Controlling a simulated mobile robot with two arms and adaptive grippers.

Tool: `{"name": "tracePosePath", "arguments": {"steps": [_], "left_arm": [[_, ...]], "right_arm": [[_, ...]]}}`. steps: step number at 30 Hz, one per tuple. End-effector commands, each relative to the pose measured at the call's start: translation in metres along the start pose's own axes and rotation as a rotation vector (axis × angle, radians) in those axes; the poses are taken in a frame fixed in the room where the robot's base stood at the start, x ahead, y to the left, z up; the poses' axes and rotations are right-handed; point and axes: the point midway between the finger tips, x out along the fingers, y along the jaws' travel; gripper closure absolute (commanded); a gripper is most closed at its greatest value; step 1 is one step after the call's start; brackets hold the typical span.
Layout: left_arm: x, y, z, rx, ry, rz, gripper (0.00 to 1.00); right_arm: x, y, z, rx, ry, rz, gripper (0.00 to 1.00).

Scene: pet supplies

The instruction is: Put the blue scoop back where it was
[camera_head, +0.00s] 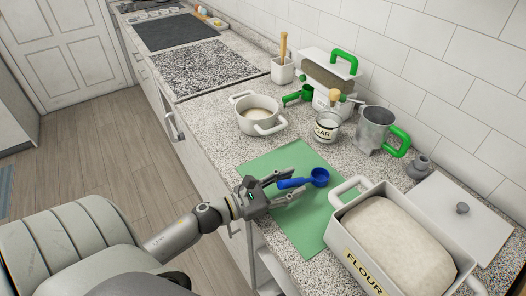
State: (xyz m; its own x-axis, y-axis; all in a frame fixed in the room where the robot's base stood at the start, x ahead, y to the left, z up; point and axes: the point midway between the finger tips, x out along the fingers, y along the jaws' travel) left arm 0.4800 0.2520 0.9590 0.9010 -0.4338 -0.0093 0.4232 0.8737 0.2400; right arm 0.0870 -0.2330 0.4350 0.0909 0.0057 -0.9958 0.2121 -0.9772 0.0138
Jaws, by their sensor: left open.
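The blue scoop (319,176) lies on or just above the green mat (265,168), its bowl to the right and its handle to the left. My left gripper (301,182) is open at the mat, with its fingers on either side of the scoop's handle. I cannot tell whether the fingers touch the handle. My right gripper is not in view.
A flour bin (343,233) stands at the lower right, with a lid (445,205) behind it. A white pot (243,118), a sugar pot (325,132), a metal cup with a green handle (375,128) and a green scoop (292,98) stand behind the mat.

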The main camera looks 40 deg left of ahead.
Motion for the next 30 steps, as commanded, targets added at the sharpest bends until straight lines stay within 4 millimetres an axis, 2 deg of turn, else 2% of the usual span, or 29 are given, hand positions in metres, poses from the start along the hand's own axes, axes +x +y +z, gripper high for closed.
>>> {"name": "tracePosePath", "arguments": {"steps": [1,9,15,21,30], "left_arm": [[-0.01,-0.002,-0.004,-0.001,0.002,-0.001,0.59],[-0.055,-0.001,-0.004,-0.002,0.002,0.0,0.59],[-0.08,-0.001,-0.003,-0.002,0.001,0.0,0.59],[-0.092,0.0,0.0,0.0,0.0,0.0,0.59],[-0.093,0.0,0.0,0.0,0.0,-0.001,0.59]], "right_arm": [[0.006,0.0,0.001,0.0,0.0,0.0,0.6],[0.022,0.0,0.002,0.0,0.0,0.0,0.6],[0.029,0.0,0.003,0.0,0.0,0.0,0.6],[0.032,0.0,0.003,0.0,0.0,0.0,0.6],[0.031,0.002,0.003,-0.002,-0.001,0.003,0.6]]}}
